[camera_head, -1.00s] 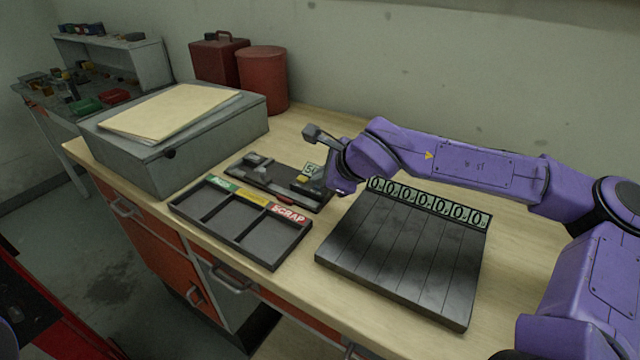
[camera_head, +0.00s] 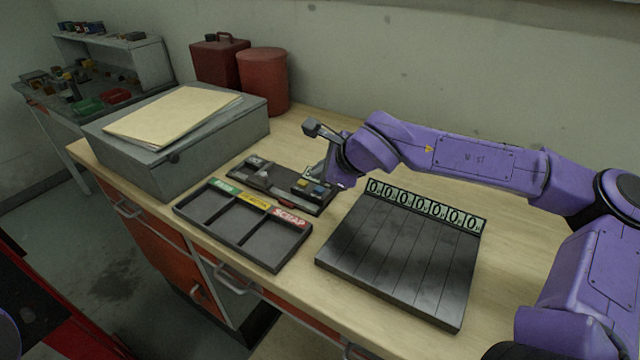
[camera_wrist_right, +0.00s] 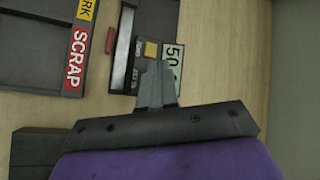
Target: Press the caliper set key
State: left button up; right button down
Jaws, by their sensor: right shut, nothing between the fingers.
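The dark caliper fixture (camera_head: 272,186) lies on the bench behind the three-part sorting tray. A yellow key (camera_head: 302,183) and a blue key (camera_head: 319,188) show at its right end. In the right wrist view the yellow key (camera_wrist_right: 151,50) sits beside a "50" plate (camera_wrist_right: 171,62) and small lettered labels. My right gripper (camera_wrist_right: 155,66) is shut and empty, its tips just below the yellow key in that picture; I cannot tell whether they touch anything. The blue key is not visible there, perhaps behind the fingers. My left gripper is not in view.
The sorting tray (camera_head: 240,224) has a red "SCRAP" label. A dark slatted board (camera_head: 395,262) with a row of zero counters is at right. A grey box (camera_head: 180,140) with a folder stands at left. Red containers (camera_head: 263,82) stand at the back.

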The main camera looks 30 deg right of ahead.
aim_at(322, 191)
notch_tip(322, 191, up, 4)
jog(key=p, duration=0.3)
jog(key=shift+r, duration=0.1)
dwell(0.6)
